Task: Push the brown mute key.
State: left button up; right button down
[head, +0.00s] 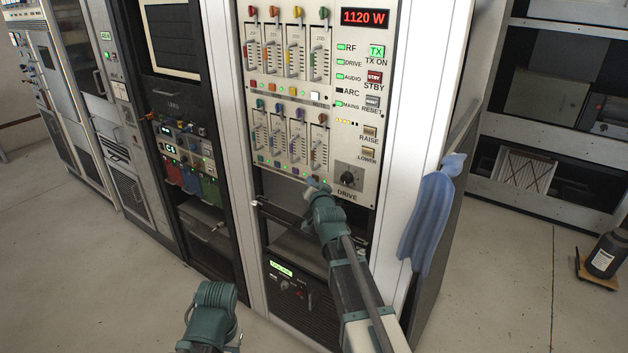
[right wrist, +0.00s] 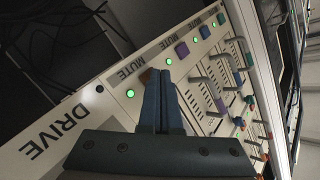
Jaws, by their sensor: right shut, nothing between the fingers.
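The brown mute key (right wrist: 146,75) shows in the right wrist view as a small brown patch at the tips of my right gripper (right wrist: 157,76). The fingers are shut with nothing between them and cover part of the key. I cannot tell whether they touch it. A green lamp (right wrist: 130,93) glows beside the key. In the head view my right gripper (head: 317,186) is at the lower edge of the fader panel (head: 272,180), and the brown key is hidden or too small to make out. My left arm shows at the bottom, but its gripper is not visible.
A purple key (right wrist: 182,50) and other coloured keys line the same strip, each with a green lamp. A blue cloth (head: 432,215) hangs on the rack's right side. An open bay with cables lies below the panel.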

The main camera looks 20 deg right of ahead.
dwell(0.8)
jog(key=shift+s+a, duration=0.25)
jog(key=shift+a, duration=0.15)
jog(key=shift+s+a, duration=0.95)
jog(key=shift+a, duration=0.25)
jog(key=shift+s+a, duration=0.9)
jog(key=shift+a, duration=0.25)
jog(key=s+a+f+n+g+p, duration=0.1)
jog(key=s+a+f+n+g, duration=0.3)
jog(key=s, duration=0.3)
jog(key=s+a+f+n+g+p, duration=0.1)
jog(key=s+a+f+g, duration=0.35)
jog(key=s, duration=0.25)
jog(key=s+a+f+n+g+p, duration=0.1)
jog(key=s+a+f+n+g, duration=0.2)
jog(key=s+f, duration=0.3)
jog(key=s+a+n+g, duration=0.3)
jog(key=s+n+g, duration=0.1)
jog(key=s, duration=0.9)
jog(key=shift+s+a+f+n+g+y+p, duration=0.15)
jog(key=shift+s+a+n+g+y+p, duration=0.15)
jog(key=shift+g+y+p, duration=0.15)
